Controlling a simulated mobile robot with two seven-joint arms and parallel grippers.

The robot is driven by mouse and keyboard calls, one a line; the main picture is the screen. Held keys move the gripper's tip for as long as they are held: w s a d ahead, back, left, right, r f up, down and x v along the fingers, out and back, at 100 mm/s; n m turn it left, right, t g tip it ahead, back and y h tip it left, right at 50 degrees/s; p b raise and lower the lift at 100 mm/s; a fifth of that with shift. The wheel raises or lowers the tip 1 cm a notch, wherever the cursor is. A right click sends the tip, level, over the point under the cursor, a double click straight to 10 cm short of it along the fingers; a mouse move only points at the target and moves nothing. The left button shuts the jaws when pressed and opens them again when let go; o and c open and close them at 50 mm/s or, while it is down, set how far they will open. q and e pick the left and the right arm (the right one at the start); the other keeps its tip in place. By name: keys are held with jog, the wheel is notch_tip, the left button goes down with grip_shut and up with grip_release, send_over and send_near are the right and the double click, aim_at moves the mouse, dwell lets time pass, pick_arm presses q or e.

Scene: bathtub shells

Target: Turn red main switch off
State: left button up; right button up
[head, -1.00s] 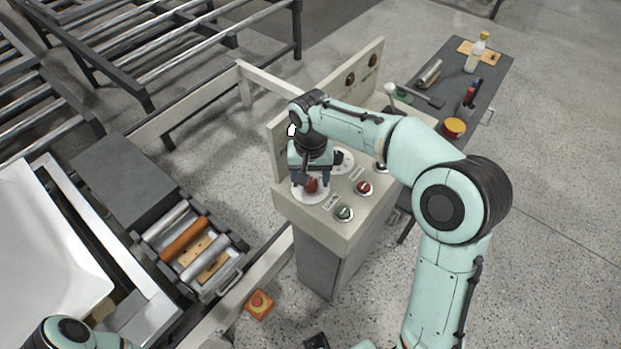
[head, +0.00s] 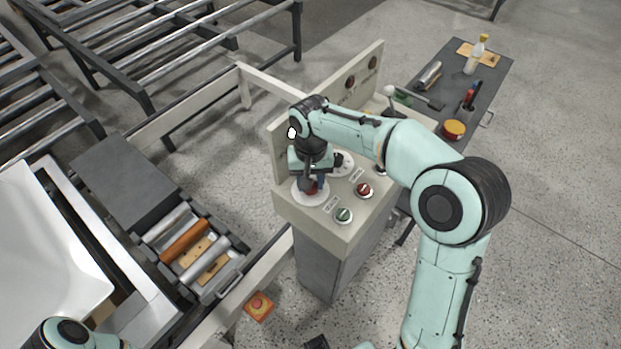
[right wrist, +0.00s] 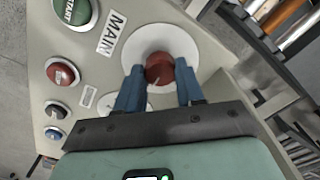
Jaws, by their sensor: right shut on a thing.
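The red main switch (right wrist: 159,69) is a round red knob on a white disc, next to a "MAIN" label, in the right wrist view. In the head view the switch (head: 311,188) sits at the near left corner of the cream control panel (head: 318,223), partly hidden by the gripper. My right gripper (right wrist: 160,76) points down over it, with blue fingers on both sides, shut on the knob. The right gripper also shows in the head view (head: 313,182). Part of my left arm shows at the lower left of the head view; its gripper is out of frame.
Beside the switch are another red button (head: 364,190) and a green start button (head: 344,215). The panel's raised back board (head: 330,105) stands close behind my gripper. A side table (head: 480,100) holds a bottle and tools. A roller tray (head: 195,250) is at left.

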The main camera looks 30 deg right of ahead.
jog(key=n+p, duration=0.1)
jog(key=n, duration=0.3)
jog(key=n+p, duration=0.1)
jog(key=n, duration=0.3)
jog(key=shift+n, duration=0.3)
jog(key=n+p, duration=0.1)
jog(key=n, duration=0.3)
pick_arm(q)
jog(key=w+r+p, duration=0.1)
jog(key=w+r, duration=0.2)
jog(key=r, duration=0.2)
jog(key=shift+w+r, duration=0.25)
jog(key=shift+w, duration=0.05)
pick_arm(e)
jog(key=shift+d+n, duration=0.1)
jog(key=shift+n, duration=2)
jog(key=o, duration=1)
jog(key=shift+o, duration=0.2)
jog(key=shift+r, duration=0.1)
